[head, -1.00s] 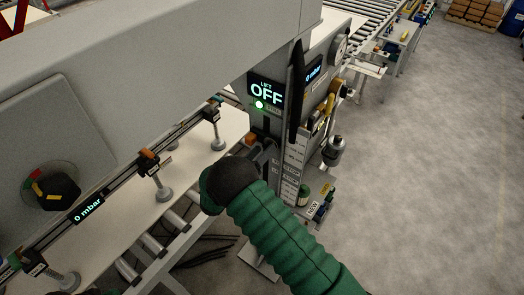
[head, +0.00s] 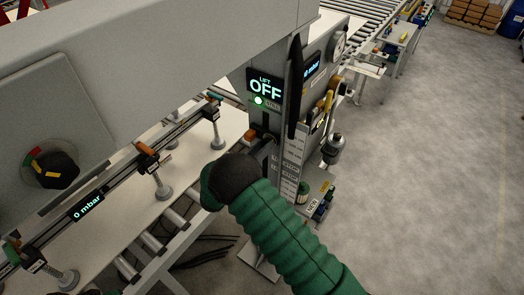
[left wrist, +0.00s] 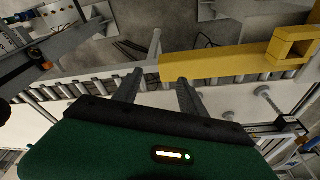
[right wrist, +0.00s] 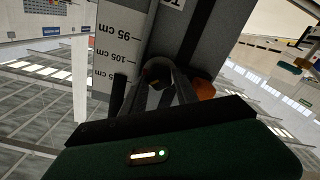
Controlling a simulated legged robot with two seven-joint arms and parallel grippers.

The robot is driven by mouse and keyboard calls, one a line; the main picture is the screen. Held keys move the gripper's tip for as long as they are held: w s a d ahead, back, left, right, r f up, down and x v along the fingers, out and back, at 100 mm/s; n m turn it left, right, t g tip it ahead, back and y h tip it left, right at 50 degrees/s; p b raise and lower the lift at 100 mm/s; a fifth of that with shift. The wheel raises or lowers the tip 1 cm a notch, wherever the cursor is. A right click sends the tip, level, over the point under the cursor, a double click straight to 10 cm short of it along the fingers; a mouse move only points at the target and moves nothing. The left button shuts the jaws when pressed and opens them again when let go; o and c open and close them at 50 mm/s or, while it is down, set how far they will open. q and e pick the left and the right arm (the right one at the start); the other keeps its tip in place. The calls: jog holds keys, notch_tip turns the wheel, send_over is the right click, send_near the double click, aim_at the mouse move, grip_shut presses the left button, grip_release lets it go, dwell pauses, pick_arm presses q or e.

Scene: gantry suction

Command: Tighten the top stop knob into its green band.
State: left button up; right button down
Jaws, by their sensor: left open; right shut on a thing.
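My right gripper (head: 264,150) reaches the front of the grey lift column (head: 268,185), below the "LIFT OFF" display. In the right wrist view my right gripper (right wrist: 160,78) is shut on a small dark part, apparently the top stop knob (right wrist: 157,75), beside the height scale (right wrist: 112,50). The fingers and my black wrist hide most of it, and I cannot make out its green band. An orange part (right wrist: 204,88) shows right beside the fingers. My left gripper (left wrist: 160,80) is open and empty, above a roller conveyor in the left wrist view.
The gantry beam carries a dark dial (head: 57,170) with coloured marks. Suction cups (head: 161,184) hang over a pale panel. A yellow bar (left wrist: 225,62) lies near my left gripper. The floor at right is clear.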

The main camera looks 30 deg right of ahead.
pick_arm(q)
jog(key=shift+x, duration=0.8)
pick_arm(e)
jog(key=shift+f+m, duration=0.15)
jog(key=shift+m, duration=0.35)
jog(key=c, duration=1.1)
grip_release()
jog(key=shift+o, duration=0.8)
jog(key=shift+w, duration=0.1)
pick_arm(q)
jog(key=shift+s+a, duration=0.15)
pick_arm(e)
jog(key=v, duration=1.7)
jog(key=shift+f, duration=0.1)
